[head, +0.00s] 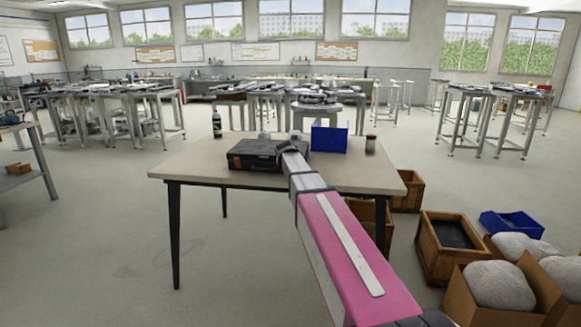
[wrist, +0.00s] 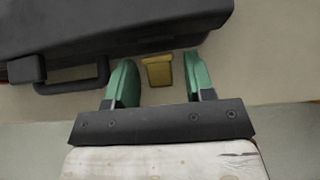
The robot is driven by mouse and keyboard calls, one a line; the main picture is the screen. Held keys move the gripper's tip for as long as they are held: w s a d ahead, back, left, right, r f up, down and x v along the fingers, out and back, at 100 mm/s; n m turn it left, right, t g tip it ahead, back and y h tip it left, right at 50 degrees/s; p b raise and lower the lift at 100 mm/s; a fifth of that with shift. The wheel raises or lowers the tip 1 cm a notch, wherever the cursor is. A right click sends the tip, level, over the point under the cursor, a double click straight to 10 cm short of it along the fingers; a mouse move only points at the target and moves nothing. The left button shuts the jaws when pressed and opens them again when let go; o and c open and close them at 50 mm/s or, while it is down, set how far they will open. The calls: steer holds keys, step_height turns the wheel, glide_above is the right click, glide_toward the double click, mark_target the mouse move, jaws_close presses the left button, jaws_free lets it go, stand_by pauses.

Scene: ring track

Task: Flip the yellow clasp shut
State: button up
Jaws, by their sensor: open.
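A black case (head: 252,155) lies on the table, its lid down; its edge with a handle also fills the top of the wrist view (wrist: 130,25). The yellow clasp (wrist: 157,71) sits at the case's front edge and sticks out from it, away from the lid. My gripper (wrist: 161,78) is open, with one green finger to the left of the clasp and one to the right. Gaps show between the clasp and both fingers, and nothing is held. In the head view my arm hides the clasp and most of my gripper.
Wooden crates (head: 452,247) and sacks (head: 498,285) stand on the floor at right.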

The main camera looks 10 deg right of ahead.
steer(key=v, duration=1)
steer(key=shift+s, duration=0.1)
